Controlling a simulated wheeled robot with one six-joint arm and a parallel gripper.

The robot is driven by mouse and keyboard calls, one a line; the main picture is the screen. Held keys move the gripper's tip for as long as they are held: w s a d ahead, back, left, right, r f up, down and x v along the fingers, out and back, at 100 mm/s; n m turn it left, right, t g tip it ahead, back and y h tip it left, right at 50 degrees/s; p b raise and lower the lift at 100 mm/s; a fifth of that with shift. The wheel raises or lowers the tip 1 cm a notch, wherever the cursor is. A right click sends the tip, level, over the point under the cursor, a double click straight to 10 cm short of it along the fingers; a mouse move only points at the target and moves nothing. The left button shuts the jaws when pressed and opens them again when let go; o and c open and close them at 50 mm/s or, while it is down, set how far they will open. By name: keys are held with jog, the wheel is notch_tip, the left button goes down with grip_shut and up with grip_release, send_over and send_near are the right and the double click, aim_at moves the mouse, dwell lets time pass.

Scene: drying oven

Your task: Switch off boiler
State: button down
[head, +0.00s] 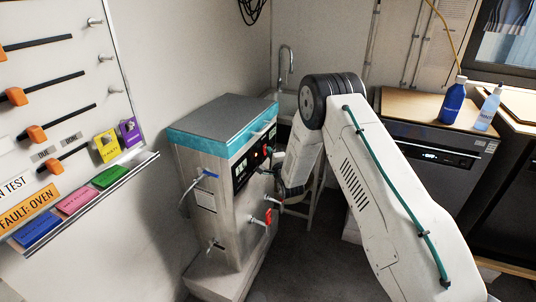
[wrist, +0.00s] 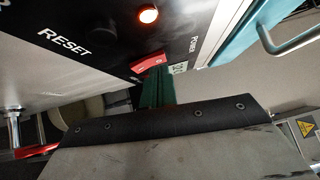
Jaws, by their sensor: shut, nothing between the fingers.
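The boiler (head: 215,135) is a metal cabinet with a teal band and grey top, left of centre in the head view. Its black control panel (head: 243,170) faces my arm. In the wrist view, the panel carries a red rocker switch (wrist: 149,63) beside the word POWER and a glowing orange-red lamp (wrist: 148,15). The word RESET is at the left. My gripper (wrist: 155,84) is shut and empty, its dark green fingertips right at the red switch. I cannot tell whether they touch it. In the head view my wrist partly hides the gripper.
Red-handled valves (head: 268,216) and a blue-handled tap (head: 207,174) stick out of the boiler. A board with orange sliders (head: 37,133) and a shelf of coloured cards hangs at left. A dishwasher (head: 430,150) and bottles (head: 453,100) stand at right.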

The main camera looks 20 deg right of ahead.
jog(key=s+d+r, duration=0.1)
jog(key=s+d, duration=0.2)
jog(key=s, duration=0.9)
jog(key=shift+d+r, duration=0.15)
jog(key=shift+d, duration=0.15)
